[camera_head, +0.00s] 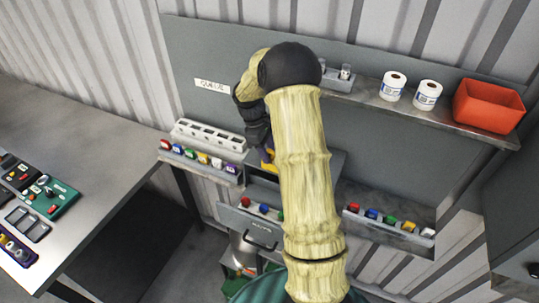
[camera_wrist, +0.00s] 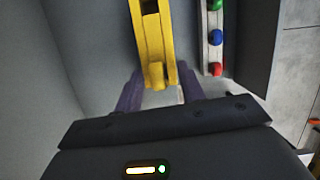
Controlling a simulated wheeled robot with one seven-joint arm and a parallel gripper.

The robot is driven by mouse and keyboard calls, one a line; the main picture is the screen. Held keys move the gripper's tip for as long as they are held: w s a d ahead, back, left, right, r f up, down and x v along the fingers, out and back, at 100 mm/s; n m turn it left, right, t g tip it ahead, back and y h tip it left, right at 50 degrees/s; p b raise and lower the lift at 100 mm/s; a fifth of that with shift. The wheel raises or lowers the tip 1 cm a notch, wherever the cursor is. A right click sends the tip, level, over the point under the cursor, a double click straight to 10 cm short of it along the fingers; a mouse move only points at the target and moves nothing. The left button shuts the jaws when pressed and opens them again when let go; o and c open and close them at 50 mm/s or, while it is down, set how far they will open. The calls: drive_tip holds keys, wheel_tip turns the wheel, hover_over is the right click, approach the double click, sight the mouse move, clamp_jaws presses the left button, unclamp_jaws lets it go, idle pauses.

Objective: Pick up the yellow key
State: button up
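In the wrist view, a long yellow piece with a slot along it, which looks like the yellow key (camera_wrist: 154,40), lies between the two purple fingers of my gripper (camera_wrist: 160,82). The fingers appear to press on its near end from both sides. The piece runs forward past the fingertips, and its far end is cut off by the frame. In the head view, my gripper (camera_head: 267,160) points down in front of the grey cabinet, with a small bit of yellow at the fingers. My arm hides part of this area.
An open drawer (camera_head: 247,226) with coloured knobs is below my gripper. Racks of coloured pieces stand at left (camera_head: 202,158) and right (camera_head: 388,228). A shelf (camera_head: 370,97) above holds paper rolls (camera_head: 392,86) and a red bin (camera_head: 488,106). A worktop (camera_head: 100,140) is at left.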

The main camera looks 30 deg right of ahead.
drive_tip(key=shift+d, duration=0.1)
clamp_jaws()
idle(0.3)
drive_tip(key=shift+b+v, duration=0.8)
drive_tip(key=shift+v, duration=0.1)
drive_tip(key=shift+s+r+b, duration=0.3)
drive_tip(key=shift+r+b, duration=0.35)
drive_tip(key=shift+r, duration=0.1)
drive_tip(key=s+a+b, duration=0.7)
drive_tip(key=s+a, duration=0.3)
drive_tip(key=a, duration=0.4)
drive_tip(key=shift+s, duration=0.4)
drive_tip(key=shift+r, duration=0.2)
wheel_tip(320, 180, up, 6)
drive_tip(key=p, duration=0.6)
drive_tip(key=shift+r, duration=0.2)
